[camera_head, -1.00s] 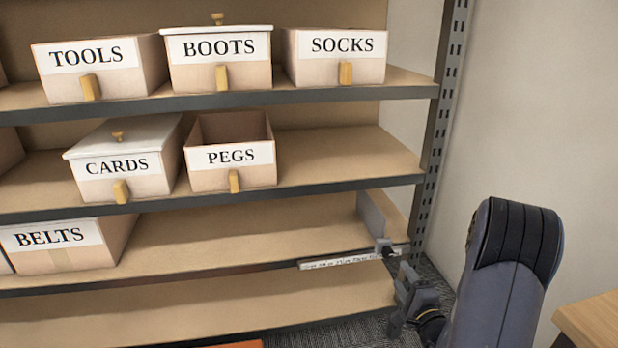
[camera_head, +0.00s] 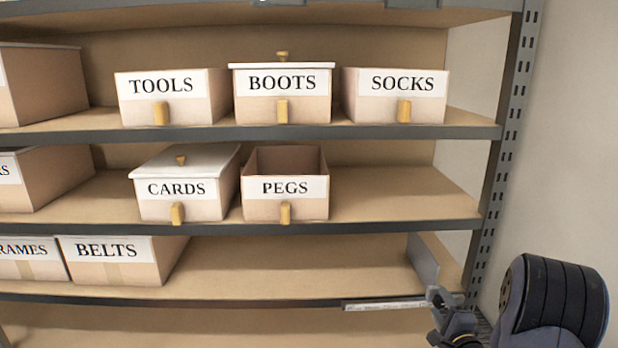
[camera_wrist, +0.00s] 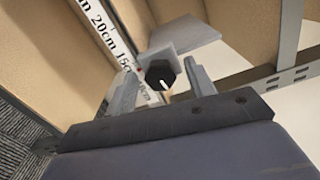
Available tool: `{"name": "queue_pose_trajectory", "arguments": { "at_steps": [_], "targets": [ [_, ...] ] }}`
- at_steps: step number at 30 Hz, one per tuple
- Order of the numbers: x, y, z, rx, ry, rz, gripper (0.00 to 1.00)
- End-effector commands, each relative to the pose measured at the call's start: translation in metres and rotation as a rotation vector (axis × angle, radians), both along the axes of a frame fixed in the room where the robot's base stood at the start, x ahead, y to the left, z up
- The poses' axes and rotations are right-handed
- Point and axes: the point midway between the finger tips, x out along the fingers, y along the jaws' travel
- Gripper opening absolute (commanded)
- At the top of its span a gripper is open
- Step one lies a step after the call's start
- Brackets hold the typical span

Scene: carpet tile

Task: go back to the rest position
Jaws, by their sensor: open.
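My gripper (camera_head: 440,302) is at the lower right of the head view, in front of the shelf edge near the right post. In the wrist view its two fingers (camera_wrist: 160,82) stand apart. A small dark six-sided shape (camera_wrist: 160,73) shows between them; I cannot tell what it is or whether it touches them. A white measuring strip (camera_head: 385,304) runs along the shelf edge beside the gripper, and its centimetre marks show in the wrist view (camera_wrist: 108,38). A grey upright plate (camera_head: 423,262) stands on that shelf just behind the gripper.
Labelled boxes stand on the shelves: TOOLS (camera_head: 170,97), BOOTS (camera_head: 282,95), SOCKS (camera_head: 396,96), CARDS (camera_head: 183,190), open PEGS (camera_head: 286,190) and BELTS (camera_head: 120,262). The slotted right post (camera_head: 505,140) is close to my arm.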

Motion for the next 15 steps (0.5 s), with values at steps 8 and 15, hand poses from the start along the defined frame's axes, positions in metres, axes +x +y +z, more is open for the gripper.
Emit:
{"name": "queue_pose_trajectory", "arguments": {
  "at_steps": [8,15],
  "targets": [
    [-0.012,-0.001,0.001,-0.046,0.001,-0.002,0.52],
    [-0.059,-0.003,0.001,-0.044,0.003,-0.003,0.52]
  ]
}}
